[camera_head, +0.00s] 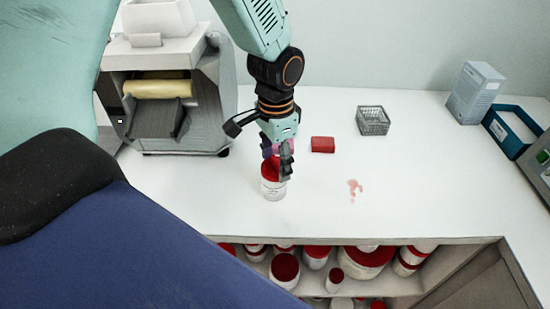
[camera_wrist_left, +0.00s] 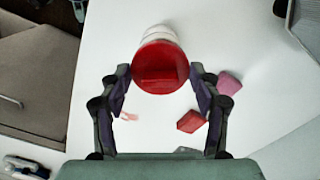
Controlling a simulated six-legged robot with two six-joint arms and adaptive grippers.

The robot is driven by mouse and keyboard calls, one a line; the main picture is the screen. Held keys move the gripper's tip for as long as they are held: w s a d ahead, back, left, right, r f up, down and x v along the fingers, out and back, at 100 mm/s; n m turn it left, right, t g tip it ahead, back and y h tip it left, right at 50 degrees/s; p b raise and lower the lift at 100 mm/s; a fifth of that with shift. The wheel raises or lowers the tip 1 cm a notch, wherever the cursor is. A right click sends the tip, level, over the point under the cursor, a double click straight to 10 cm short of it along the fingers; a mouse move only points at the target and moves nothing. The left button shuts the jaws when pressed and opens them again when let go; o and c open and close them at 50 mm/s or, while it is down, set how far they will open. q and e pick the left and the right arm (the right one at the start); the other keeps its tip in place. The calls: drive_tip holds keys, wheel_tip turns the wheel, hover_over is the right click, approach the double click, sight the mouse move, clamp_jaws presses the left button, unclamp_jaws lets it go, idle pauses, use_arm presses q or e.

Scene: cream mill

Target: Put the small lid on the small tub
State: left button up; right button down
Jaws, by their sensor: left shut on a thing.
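The small lid (camera_head: 269,169) is red, and my left gripper (camera_head: 277,162) is shut on it, pointing down. The small tub (camera_head: 273,190) is white with a label and stands upright on the white counter, directly under the lid. In the left wrist view the lid (camera_wrist_left: 160,66) is a red disc with a raised bar, between the two fingers of my left gripper (camera_wrist_left: 160,80). The white tub (camera_wrist_left: 162,34) shows behind the lid's far edge. I cannot tell whether the lid is fully seated or just above the rim. My right gripper is not in view.
A red block (camera_head: 322,144) and a wire basket (camera_head: 373,121) stand right of the gripper. A pink block (camera_wrist_left: 230,83) lies nearby. A pinkish spill (camera_head: 355,188) marks the counter. A grey machine (camera_head: 170,105) stands left. Red-lidded tubs fill the shelf below (camera_head: 460,243).

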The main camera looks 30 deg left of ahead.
use_arm(q)
drive_tip(key=shift+s+a+r, duration=0.1)
drive_tip(key=shift+s+a, duration=0.1)
drive_tip(key=shift+s, duration=0.1)
drive_tip(key=shift+p, duration=0.3)
idle(0.4)
drive_tip(key=shift+w+f+p, duration=0.15)
drive_tip(key=shift+f+p, duration=0.1)
drive_tip(key=shift+p, duration=0.05)
drive_tip(key=shift+o, duration=0.2)
drive_tip(key=shift+s+d+f, duration=0.1)
drive_tip(key=shift+s+f, duration=0.1)
drive_tip(key=shift+f, duration=0.1)
idle(0.6)
drive_tip(key=shift+w, duration=0.15)
drive_tip(key=shift+c, duration=0.4)
drive_tip(key=shift+p, duration=0.5)
